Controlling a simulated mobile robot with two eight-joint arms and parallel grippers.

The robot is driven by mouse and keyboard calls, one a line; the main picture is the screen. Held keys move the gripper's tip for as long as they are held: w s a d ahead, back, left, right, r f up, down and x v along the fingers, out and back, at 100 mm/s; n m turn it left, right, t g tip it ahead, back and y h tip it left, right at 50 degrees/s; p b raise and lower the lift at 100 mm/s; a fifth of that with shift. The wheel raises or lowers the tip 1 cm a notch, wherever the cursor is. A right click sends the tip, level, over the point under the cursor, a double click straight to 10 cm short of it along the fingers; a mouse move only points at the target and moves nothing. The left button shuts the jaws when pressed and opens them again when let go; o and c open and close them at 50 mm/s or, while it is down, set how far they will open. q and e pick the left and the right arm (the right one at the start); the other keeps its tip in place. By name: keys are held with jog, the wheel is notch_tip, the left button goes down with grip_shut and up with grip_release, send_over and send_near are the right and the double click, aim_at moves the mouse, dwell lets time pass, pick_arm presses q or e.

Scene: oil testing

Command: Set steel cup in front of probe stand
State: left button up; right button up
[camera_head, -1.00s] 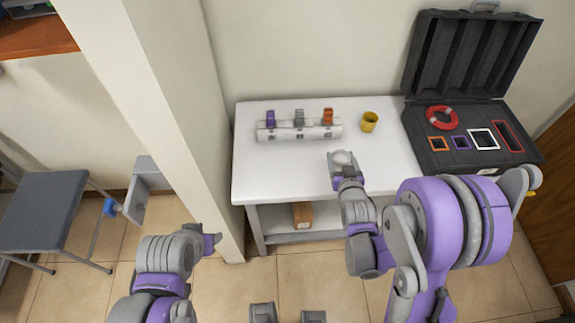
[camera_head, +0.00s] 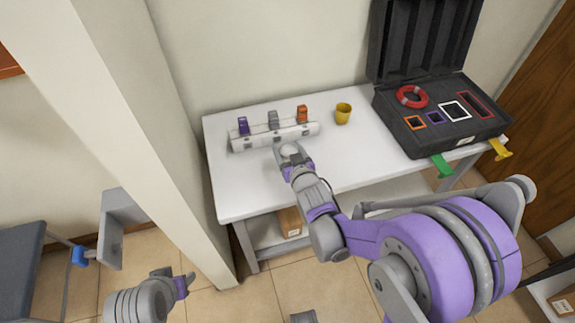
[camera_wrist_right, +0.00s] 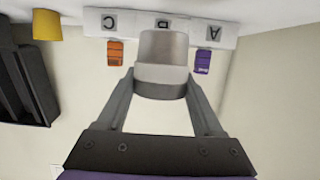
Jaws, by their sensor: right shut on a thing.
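The steel cup (camera_wrist_right: 164,52) is between the fingers of my right gripper (camera_wrist_right: 162,82), which is shut on it. In the head view the right gripper (camera_head: 291,153) holds the pale cup at the near side of the probe stand (camera_head: 260,139), close to its middle and right part. Whether the cup touches the tabletop I cannot tell. The white stand carries a purple probe (camera_head: 243,125), a grey probe (camera_head: 273,119) and an orange probe (camera_head: 302,113). In the wrist view the cup hides the grey probe. My left gripper (camera_head: 183,285) is low, away from the table; its jaws are unclear.
A yellow cup (camera_head: 343,114) stands right of the stand on the white table (camera_head: 350,160). An open black case (camera_head: 405,137) with a red ring (camera_head: 412,96) fills the table's right end. A wall column (camera_head: 150,130) rises left of the table. The table's front left is clear.

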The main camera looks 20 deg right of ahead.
jog(key=shift+f+b, duration=0.45)
jog(key=shift+f, duration=2.2)
jog(key=shift+f, duration=0.2)
jog(key=o, duration=1.4)
jog(key=shift+r, duration=0.1)
jog(key=shift+r, duration=0.1)
jog(key=shift+s+r, duration=0.15)
jog(key=shift+s, duration=0.1)
jog(key=s+d+r+g, duration=0.1)
jog(key=s+g, duration=0.2)
jog(key=s, duration=0.6)
jog(key=s+d+r+g, duration=0.1)
jog(key=s+g, duration=0.2)
jog(key=s, duration=0.7)
jog(key=s+r+g, duration=0.1)
jog(key=s+g, duration=0.2)
jog(key=s, duration=0.6)
jog(key=shift+s+d+g+h, duration=0.15)
jog(key=shift+d+g+h, duration=0.15)
jog(key=shift+d, duration=0.1)
